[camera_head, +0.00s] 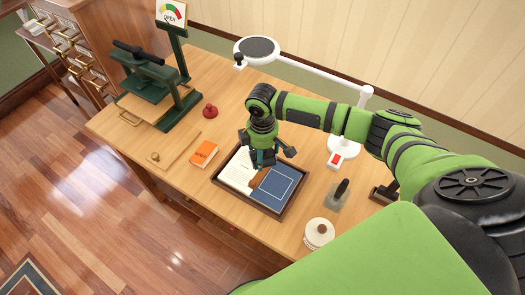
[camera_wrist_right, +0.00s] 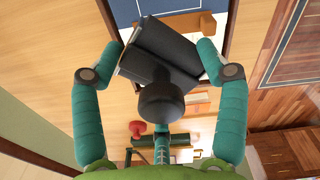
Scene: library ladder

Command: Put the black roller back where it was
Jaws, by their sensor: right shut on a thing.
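My right gripper (camera_head: 264,158) is over the dark tray (camera_head: 241,199) on the desk. In the right wrist view, its teal fingers (camera_wrist_right: 164,62) are shut on a dark block with a round black knob (camera_wrist_right: 162,100), which looks like the black roller. The head view mostly hides it behind the gripper. In the tray are a white printed page (camera_head: 240,172), a blue panel (camera_head: 275,186) and a small brown piece (camera_head: 257,181). I cannot tell whether the roller touches them. My left gripper is out of view.
Left are an orange box (camera_head: 204,152), a red knob (camera_head: 210,111) and a green press (camera_head: 160,90).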

